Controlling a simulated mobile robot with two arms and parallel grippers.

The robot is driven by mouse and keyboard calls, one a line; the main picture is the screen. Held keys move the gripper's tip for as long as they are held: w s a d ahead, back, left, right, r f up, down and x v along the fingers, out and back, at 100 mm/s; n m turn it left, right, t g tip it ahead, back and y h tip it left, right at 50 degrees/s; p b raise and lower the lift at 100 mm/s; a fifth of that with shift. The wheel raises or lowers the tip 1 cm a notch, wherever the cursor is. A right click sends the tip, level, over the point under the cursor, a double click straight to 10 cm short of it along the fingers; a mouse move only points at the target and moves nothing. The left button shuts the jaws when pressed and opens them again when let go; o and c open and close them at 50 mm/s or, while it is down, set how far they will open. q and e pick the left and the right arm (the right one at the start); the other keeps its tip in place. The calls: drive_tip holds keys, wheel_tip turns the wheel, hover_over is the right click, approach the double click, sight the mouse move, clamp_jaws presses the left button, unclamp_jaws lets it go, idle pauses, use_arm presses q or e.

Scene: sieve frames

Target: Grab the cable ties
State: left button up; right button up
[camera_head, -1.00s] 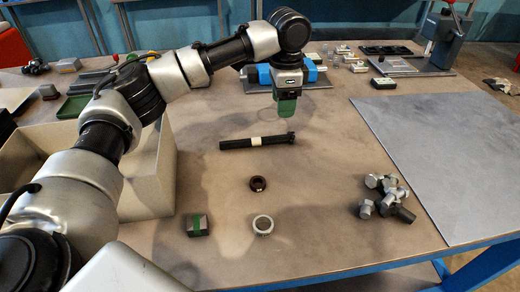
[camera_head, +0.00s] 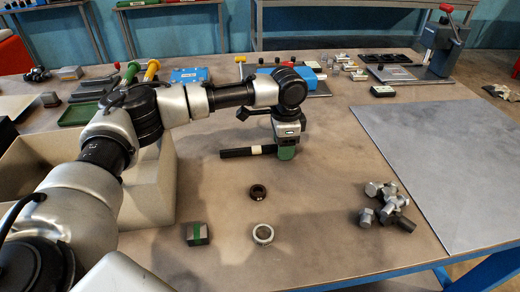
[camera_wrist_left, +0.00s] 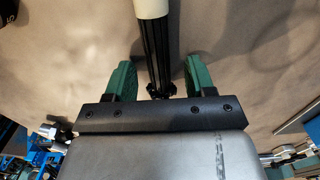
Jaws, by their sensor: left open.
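The cable ties (camera_head: 238,152) are a dark bundle with a pale band, lying on the table in the head view. In the left wrist view, the bundle (camera_wrist_left: 155,45) runs between the two green fingers of my left gripper (camera_wrist_left: 160,80). The fingers are open, with a gap on each side of the bundle. The pale band lies beyond the fingertips. My right gripper is not in view.
A dark ring (camera_head: 258,191), a pale ring (camera_head: 263,234) and a dark block with a green stripe (camera_head: 197,233) lie nearer the front. Several metal bolts (camera_head: 385,205) are piled at right. A beige bin (camera_head: 150,190) stands left, partly behind my arm. A grey mat (camera_head: 450,165) covers the right side.

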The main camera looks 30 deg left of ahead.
use_arm(q)
drive_tip(key=c, duration=1)
drive_tip(key=shift+r, duration=0.15)
